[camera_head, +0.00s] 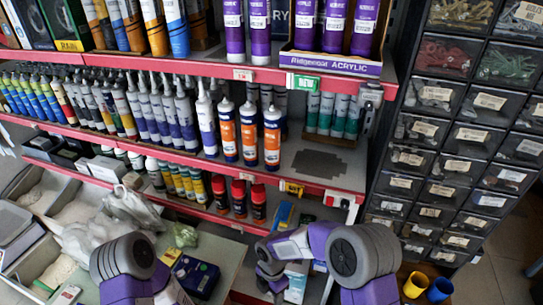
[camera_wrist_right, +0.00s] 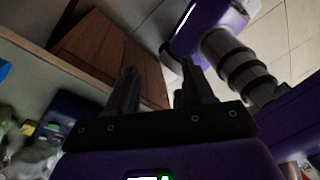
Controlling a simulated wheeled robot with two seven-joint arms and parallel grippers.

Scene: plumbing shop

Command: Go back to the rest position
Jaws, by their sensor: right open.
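In the right wrist view my right gripper (camera_wrist_right: 158,84) shows its two dark fingers standing apart, with nothing between them. Beyond the fingers are a brown wooden panel and a pale tiled floor. In the head view both of my purple and grey arms come in at the bottom edge, bent, in front of the shelves. The right forearm reaches left from its grey joint, and the right gripper cannot be made out clearly there. My left gripper does not show in either view.
Red-edged shelves (camera_head: 230,71) hold rows of tubes and bottles. A rack of small dark drawers (camera_head: 437,93) stands at the right. Yellow and blue cups (camera_head: 416,284) are at the lower right, near open floor (camera_head: 500,255). A dark blue box (camera_head: 196,277) lies low between my arms.

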